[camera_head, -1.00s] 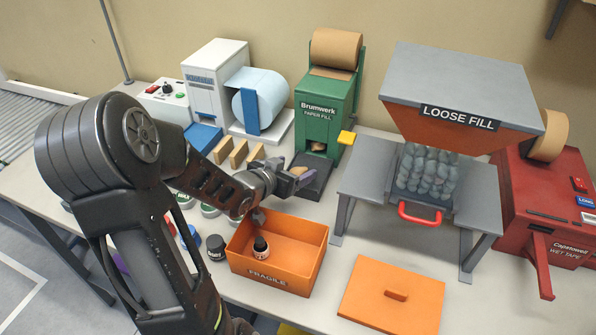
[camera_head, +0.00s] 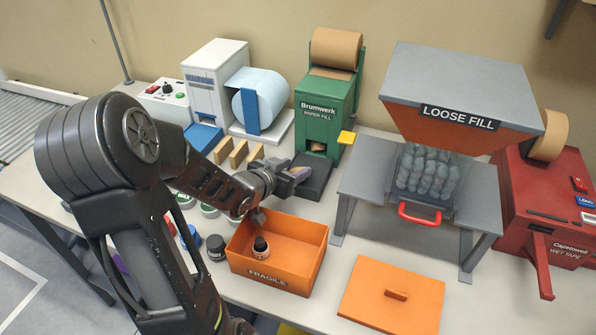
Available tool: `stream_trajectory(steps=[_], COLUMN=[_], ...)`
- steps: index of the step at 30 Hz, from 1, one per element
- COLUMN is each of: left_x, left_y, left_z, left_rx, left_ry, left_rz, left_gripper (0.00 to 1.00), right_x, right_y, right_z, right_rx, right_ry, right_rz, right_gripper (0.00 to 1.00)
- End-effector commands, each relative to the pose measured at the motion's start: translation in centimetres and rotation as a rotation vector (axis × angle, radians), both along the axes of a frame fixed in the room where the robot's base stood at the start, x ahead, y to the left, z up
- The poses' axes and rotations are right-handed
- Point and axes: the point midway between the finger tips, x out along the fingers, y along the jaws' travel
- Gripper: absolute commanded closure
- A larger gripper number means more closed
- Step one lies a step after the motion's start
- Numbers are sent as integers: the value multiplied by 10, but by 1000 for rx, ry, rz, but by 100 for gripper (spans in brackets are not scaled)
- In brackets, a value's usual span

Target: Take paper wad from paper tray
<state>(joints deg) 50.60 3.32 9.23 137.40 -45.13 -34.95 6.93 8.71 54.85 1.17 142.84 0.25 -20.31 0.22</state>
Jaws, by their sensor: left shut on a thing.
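The green Brumwerk paper fill machine (camera_head: 325,110) stands at the back, with brown paper showing in its outlet. Its dark grey paper tray (camera_head: 318,178) reaches forward from the outlet. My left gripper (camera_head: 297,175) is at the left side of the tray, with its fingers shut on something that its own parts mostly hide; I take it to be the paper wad. I cannot tell whether it still touches the tray. My right gripper is not in view.
An orange FRAGILE box (camera_head: 308,262) with a dark bottle (camera_head: 261,246) inside stands open in front. Its orange lid (camera_head: 365,300) lies to the right. A grey loose-fill stand (camera_head: 352,185) is right of the tray. Wooden blocks (camera_head: 238,154) and jars are to the left.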

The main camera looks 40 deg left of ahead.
Motion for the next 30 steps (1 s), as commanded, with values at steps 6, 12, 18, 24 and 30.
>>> stream_trajectory(steps=[6, 12, 18, 24, 30], left_x=[0, 1, 0, 0, 0], left_y=[0, 0, 0, 0, 0], left_z=[1, 19, 58, 92, 101], left_rx=[0, 3, 5, 3, 0], left_ry=[0, -3, -3, -2, 0], left_rz=[0, -1, 0, -1, 0], left_gripper=[90, 90, 90, 90, 90], right_x=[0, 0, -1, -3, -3], right_y=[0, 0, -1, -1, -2], right_z=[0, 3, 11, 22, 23], right_rx=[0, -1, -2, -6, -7], right_ry=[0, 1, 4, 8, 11], right_rz=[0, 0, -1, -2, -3], right_gripper=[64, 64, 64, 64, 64])
